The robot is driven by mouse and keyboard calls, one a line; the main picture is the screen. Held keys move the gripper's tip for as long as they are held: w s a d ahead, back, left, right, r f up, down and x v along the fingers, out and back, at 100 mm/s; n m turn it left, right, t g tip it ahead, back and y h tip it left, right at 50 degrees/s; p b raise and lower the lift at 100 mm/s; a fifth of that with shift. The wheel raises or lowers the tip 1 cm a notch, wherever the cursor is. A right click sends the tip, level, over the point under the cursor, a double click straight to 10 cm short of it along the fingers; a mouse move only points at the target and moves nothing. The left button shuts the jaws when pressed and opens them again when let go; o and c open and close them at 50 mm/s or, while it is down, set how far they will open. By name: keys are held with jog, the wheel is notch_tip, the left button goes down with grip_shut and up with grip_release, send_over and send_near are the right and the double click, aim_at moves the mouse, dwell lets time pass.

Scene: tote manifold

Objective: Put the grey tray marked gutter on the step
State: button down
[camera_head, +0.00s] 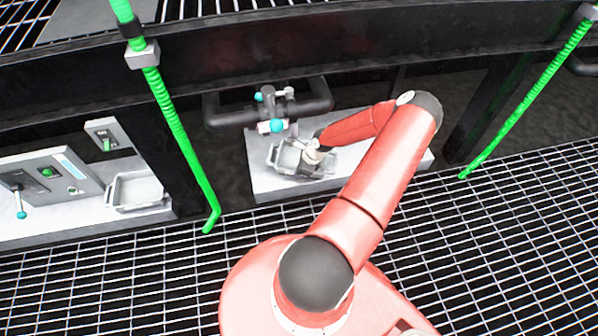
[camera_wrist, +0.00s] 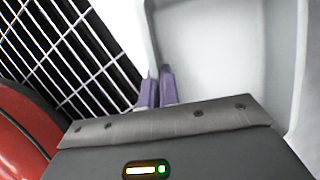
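A grey tray (camera_head: 289,157) is at the end of my arm in the head view, over the pale slab below the pipe valve. In the wrist view its pale inside (camera_wrist: 215,50) fills the upper right, and it looks empty. My gripper (camera_wrist: 157,88) has its two purple fingers close together on the tray's side wall, one on each side. I cannot tell whether the tray touches the slab. A second grey tray (camera_head: 138,191) stands on the left ledge. No gutter marking is readable on either tray, and no step is labelled.
The pale slab (camera_head: 400,162) has bare room to the right of the tray. A pipe with a blue-handled valve (camera_head: 272,108) is just behind. Green hoses (camera_head: 180,130) hang on both sides. A control box (camera_head: 50,175) stands at left. Grating floor (camera_head: 480,240) lies in front.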

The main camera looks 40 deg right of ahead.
jog(key=shift+f, duration=0.15)
jog(key=c, duration=1.6)
grip_release()
jog(key=shift+c, duration=0.2)
jog(key=p+v, duration=0.1)
jog(key=v, duration=1.1)
jog(key=shift+r, duration=0.2)
jog(key=shift+w, duration=0.1)
